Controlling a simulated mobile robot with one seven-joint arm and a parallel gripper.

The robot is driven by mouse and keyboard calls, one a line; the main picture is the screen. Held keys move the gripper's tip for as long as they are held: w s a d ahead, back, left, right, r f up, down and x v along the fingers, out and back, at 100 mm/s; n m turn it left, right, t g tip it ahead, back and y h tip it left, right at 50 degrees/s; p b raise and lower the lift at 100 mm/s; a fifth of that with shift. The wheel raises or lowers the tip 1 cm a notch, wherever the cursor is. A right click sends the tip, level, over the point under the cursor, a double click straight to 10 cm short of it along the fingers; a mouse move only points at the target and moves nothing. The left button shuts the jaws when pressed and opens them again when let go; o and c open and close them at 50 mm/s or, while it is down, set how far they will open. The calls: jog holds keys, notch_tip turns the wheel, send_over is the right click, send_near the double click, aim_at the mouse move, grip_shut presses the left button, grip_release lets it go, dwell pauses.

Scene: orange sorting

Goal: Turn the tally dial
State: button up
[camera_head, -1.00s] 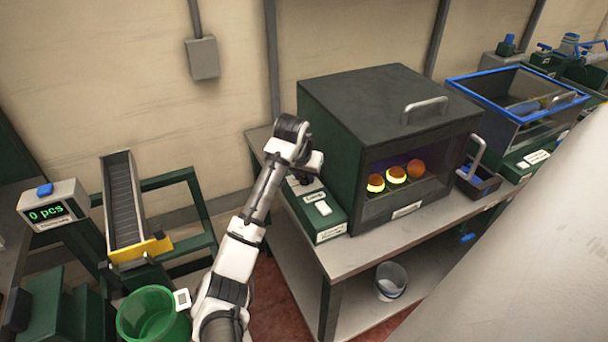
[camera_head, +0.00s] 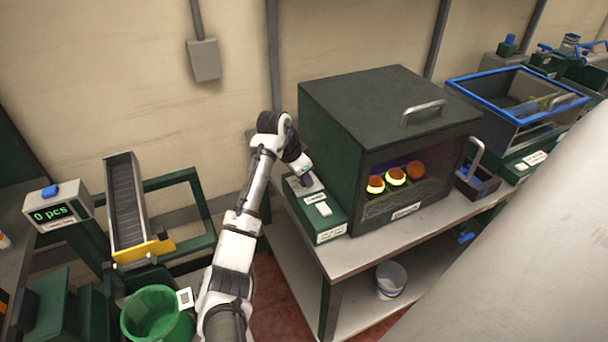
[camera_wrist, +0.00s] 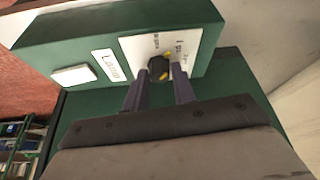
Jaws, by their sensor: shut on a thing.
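The dial (camera_wrist: 156,66) is a small black knob with yellow marks on a white plate (camera_wrist: 133,47) set in the top of a green control box (camera_wrist: 60,38). The plate's small print is not clearly legible. My gripper (camera_wrist: 160,77) is shut on the knob, one dark finger on each side. In the head view my gripper (camera_head: 309,182) reaches down to the far end of the same green box (camera_head: 330,232), and the dial is hidden there behind the fingers.
A white switch (camera_head: 324,209) sits on the box's near end. A dark inspection cabinet (camera_head: 395,110) with several lit oranges stands close on the right, on a grey table (camera_head: 350,258). A display (camera_head: 49,214) reading "0 pcs", a chute (camera_head: 125,200) and a green bucket (camera_head: 158,318) are on the left.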

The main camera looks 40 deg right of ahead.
jog(key=m+g, duration=0.1)
jog(key=m, duration=0.1)
jog(key=m+g+b, duration=0.1)
jog(key=m, duration=0.2)
jog(key=shift+w+d+m+y, duration=0.1)
jog(key=shift+w+m+y, duration=0.05)
jog(key=shift+m+y, duration=0.2)
jog(key=m+g+y+b, duration=0.1)
jog(key=m, duration=0.3)
jog(key=shift+d+m+b, duration=0.1)
jog(key=shift+m+b, duration=0.2)
jog(key=shift+m, duration=0.05)
jog(key=shift+y, duration=0.35)
jog(key=o, duration=1)
jog(key=shift+w+r, duration=0.1)
jog(key=v, duration=1.3)
jog(key=shift+w+r, duration=0.2)
jog(key=shift+w, duration=0.1)
